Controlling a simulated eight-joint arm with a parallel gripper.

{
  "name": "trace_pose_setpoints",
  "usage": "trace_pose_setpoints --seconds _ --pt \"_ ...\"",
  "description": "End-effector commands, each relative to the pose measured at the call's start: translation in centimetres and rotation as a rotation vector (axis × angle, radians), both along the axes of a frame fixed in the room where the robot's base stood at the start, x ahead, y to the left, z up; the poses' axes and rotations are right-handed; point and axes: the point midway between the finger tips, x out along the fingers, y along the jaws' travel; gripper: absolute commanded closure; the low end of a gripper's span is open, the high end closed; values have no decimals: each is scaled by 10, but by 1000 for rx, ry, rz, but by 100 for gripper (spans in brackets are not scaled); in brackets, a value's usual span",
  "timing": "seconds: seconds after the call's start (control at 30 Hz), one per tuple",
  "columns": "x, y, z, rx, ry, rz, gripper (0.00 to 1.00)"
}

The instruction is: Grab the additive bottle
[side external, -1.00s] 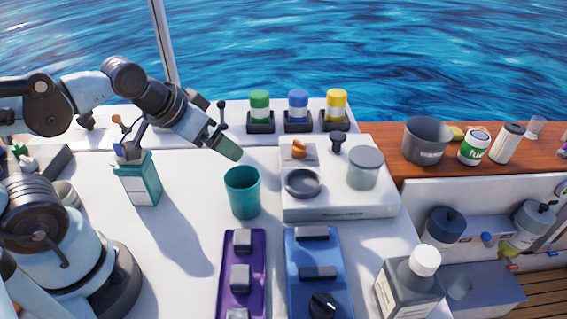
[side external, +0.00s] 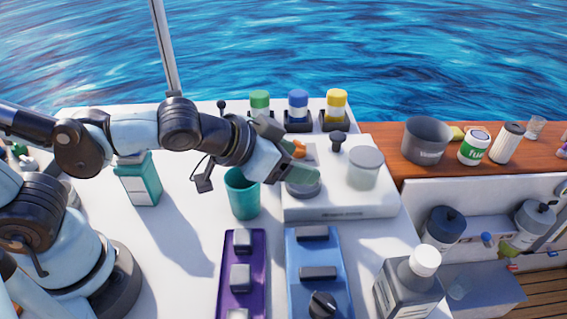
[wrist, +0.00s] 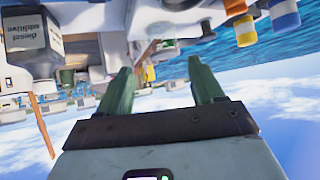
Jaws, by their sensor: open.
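The additive bottle (side external: 408,285), dark grey with a white cap and a pale label, stands upright at the front right of the white deck in the side view. In the wrist view, which is upside down, the bottle (wrist: 33,32) shows at the upper left with "diesel additive" on its label. My gripper (side external: 291,155) is above the white tray unit, behind and to the left of the bottle, well apart from it. In the wrist view my gripper (wrist: 164,84) has its two green fingers spread, with nothing between them.
A teal cup (side external: 242,197) stands just below my wrist. The white unit (side external: 350,205) carries a clear-grey jar (side external: 365,167). Purple (side external: 255,265) and blue (side external: 318,257) panels lie left of the bottle. Green, blue and yellow-capped bottles stand behind. A wooden shelf (side external: 400,160) is at right.

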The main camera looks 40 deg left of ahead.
Motion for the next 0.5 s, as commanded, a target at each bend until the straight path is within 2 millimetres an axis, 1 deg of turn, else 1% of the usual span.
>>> trace_pose_setpoints --seconds 0.03,0.07,0.1,0.2,0.3,0.33,0.4,0.5 --pt "-5 -31 1 -15 -37 -69 33" --pt "-8 -46 2 -28 -60 -103 33" --pt "-13 -66 2 -45 -86 -148 33" --pt "-31 -110 4 -90 -141 -253 33" --pt "-50 -142 6 -131 -179 -337 33" --pt "-55 -149 6 -141 -185 -356 33" --pt "-64 -161 6 -159 -199 -389 33" --pt "-70 -170 6 -172 -208 -413 33"
